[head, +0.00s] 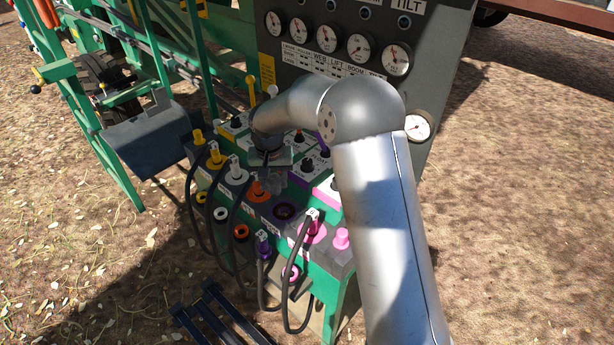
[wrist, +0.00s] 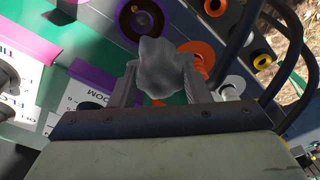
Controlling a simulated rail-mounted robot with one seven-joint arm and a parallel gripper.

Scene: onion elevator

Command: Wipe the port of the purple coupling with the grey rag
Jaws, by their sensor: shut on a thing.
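My gripper (wrist: 160,78) is shut on the grey rag (wrist: 161,66), a crumpled bundle standing out past both fingertips in the wrist view. The port of the purple coupling (wrist: 122,20), a purple ring around a dark, brownish centre, lies just beyond the rag's upper left edge. The rag slightly overlaps its near side in the picture; contact cannot be told. In the head view the purple port (head: 284,211) shows open on the sloped green panel, below my gripper (head: 277,181). The rag is hard to make out there. A purple plug (head: 262,243) with a black hose sits lower down.
An orange coupling (head: 257,188) with a hose is left of the port. Pink couplings (head: 341,238) are at its right. Black hoses (head: 234,245) loop in front of the panel. Levers and a gauge panel (head: 335,40) stand behind. Open ground lies to the right.

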